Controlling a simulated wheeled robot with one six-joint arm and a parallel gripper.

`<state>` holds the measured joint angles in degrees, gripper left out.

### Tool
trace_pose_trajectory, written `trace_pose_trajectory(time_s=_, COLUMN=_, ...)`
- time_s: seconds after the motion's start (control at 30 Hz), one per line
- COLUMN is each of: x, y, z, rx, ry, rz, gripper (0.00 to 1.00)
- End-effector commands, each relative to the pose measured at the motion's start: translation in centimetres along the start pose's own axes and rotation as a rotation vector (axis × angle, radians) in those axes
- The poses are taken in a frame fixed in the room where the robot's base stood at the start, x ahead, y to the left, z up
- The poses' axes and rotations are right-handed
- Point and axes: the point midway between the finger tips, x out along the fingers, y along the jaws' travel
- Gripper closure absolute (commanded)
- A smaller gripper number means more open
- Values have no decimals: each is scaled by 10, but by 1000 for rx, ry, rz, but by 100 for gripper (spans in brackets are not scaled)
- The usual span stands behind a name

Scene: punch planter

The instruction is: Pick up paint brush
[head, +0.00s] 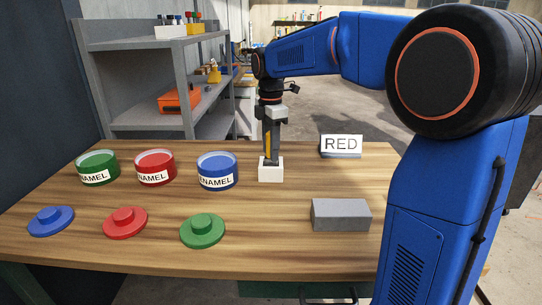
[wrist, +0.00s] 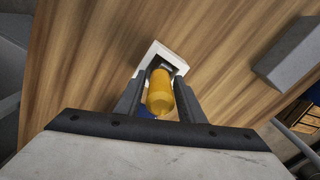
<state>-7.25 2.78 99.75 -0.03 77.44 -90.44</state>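The paint brush (wrist: 160,92) shows its yellow handle standing upright in a white holder (head: 270,172) on the wooden table. The handle also shows in the head view (head: 267,143), partly covered by the gripper. The brush's lower end is hidden in the holder, whose square rim is in the wrist view (wrist: 151,54). My gripper (head: 270,148) points down right above the holder. In the wrist view its two dark fingers (wrist: 159,80) stand on either side of the handle, with narrow gaps visible beside it. It looks open around the handle.
Green (head: 98,166), red (head: 155,168) and blue (head: 217,171) enamel cans stand left of the holder. Blue (head: 51,220), red (head: 125,222) and green (head: 202,230) lids lie in front. A grey block (head: 341,214) and a RED sign (head: 341,146) are at right.

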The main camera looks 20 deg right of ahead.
Motion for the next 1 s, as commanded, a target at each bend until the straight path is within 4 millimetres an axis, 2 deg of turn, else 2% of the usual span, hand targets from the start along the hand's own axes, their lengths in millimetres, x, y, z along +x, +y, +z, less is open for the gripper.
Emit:
trace_pose_trajectory(time_s=0.03, x=0, y=0, z=0, rx=0, ry=0, rz=0, gripper=78)
trace_pose_trajectory(time_s=0.1, x=0, y=0, z=0, rx=0, ry=0, rz=0, gripper=94)
trace_pose_trajectory(time_s=0.13, x=0, y=0, z=0, rx=0, ry=0, rz=0, gripper=98)
trace_pose_trajectory(time_s=0.47, x=-4, y=0, z=0, rx=0, ry=0, rz=1, gripper=98)
trace_pose_trajectory(time_s=0.57, x=-15, y=1, z=0, rx=0, ry=0, rz=2, gripper=98)
trace_pose_trajectory(time_s=0.8, x=-58, y=1, z=0, rx=0, ry=0, rz=3, gripper=98)
trace_pose_trajectory(time_s=1.0, x=-87, y=1, z=0, rx=0, ry=0, rz=1, gripper=98)
